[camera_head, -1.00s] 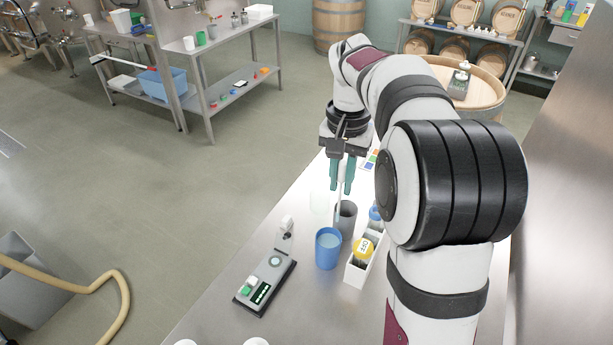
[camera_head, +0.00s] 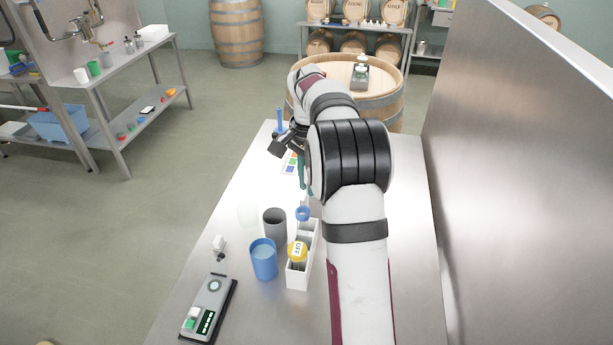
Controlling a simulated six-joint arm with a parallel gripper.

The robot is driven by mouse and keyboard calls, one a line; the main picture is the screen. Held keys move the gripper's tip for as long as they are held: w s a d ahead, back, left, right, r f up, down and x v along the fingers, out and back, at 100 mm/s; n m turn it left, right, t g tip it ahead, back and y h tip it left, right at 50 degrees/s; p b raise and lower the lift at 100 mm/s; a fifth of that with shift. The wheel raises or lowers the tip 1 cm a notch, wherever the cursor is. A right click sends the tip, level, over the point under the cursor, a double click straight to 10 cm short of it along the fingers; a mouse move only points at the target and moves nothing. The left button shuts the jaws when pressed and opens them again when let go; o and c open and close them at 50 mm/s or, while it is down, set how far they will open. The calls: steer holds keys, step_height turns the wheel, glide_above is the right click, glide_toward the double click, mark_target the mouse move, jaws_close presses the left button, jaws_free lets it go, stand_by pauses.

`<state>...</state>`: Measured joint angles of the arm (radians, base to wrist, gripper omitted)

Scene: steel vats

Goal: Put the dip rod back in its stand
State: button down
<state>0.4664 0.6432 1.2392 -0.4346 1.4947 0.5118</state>
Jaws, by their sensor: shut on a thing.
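My gripper (camera_head: 302,176) is over the far part of the steel bench, mostly hidden behind my arm. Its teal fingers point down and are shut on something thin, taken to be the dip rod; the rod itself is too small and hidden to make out. A grey open cup (camera_head: 274,224) stands upright on the bench, nearer than the gripper. I cannot tell whether this cup is the stand. A blue upright piece (camera_head: 280,118) shows just beyond the gripper's dark body; what it belongs to is unclear.
A device with a green button (camera_head: 209,311) lies nearer. A coloured card (camera_head: 290,163) lies beyond. A steel wall (camera_head: 515,190) bounds the right.

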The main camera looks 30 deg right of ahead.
steer(key=shift+f, duration=0.85)
steer(key=shift+f, duration=4)
steer(key=c, duration=0.7)
jaws_free()
steer(key=shift+c, duration=0.2)
step_height(320, 180, up, 16)
steer(key=shift+f, duration=0.1)
